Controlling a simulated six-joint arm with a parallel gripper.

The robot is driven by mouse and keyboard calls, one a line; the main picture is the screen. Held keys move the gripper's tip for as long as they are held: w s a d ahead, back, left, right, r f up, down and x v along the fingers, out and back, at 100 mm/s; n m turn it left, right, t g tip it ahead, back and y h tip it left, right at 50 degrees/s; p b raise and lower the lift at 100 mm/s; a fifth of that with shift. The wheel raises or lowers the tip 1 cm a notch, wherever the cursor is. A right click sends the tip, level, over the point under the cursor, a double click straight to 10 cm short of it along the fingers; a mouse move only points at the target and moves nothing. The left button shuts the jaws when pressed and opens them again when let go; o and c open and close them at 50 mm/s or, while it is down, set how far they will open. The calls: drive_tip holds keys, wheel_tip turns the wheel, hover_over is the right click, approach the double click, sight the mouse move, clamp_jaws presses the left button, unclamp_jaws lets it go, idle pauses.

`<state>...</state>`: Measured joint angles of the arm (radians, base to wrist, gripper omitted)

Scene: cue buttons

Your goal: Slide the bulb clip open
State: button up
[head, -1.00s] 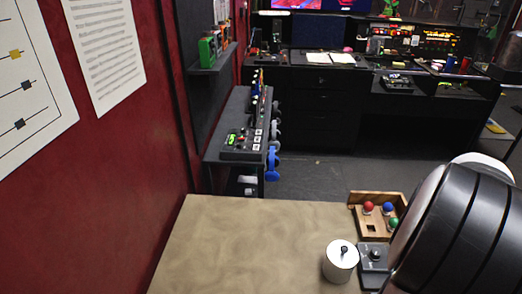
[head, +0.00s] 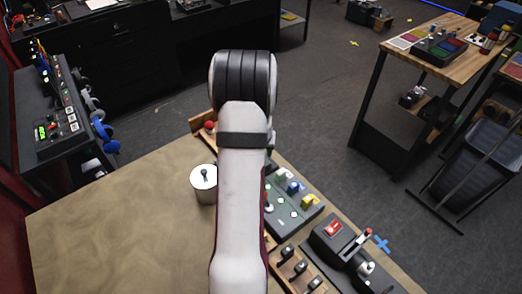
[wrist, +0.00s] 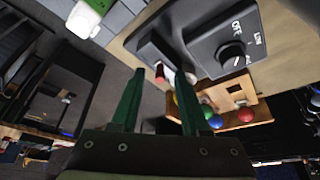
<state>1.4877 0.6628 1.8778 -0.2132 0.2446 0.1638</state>
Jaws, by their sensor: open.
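My gripper (wrist: 165,98) shows in the wrist view with two green fingers spread apart and nothing between them. In the head view my arm's own links hide it. Near the fingertips, in the wrist view, a dark block (wrist: 152,50) stands beside a grey knob panel (wrist: 228,45). A small red-tipped piece (wrist: 160,74) shows by the block, just past the fingertips. I cannot tell for sure which part is the bulb clip. Green, blue and red balls or bulbs sit at a wooden tray (wrist: 262,108) beyond the panel; its edge and the red one also show in the head view (head: 209,126).
A green-grey panel with coloured parts (head: 292,208), a wooden strip with dark levers (head: 296,270) and a black device with a red switch (head: 340,240) are to the right. The table's left half (head: 110,225) is clear.

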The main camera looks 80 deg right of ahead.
clamp_jaws()
idle(1.4)
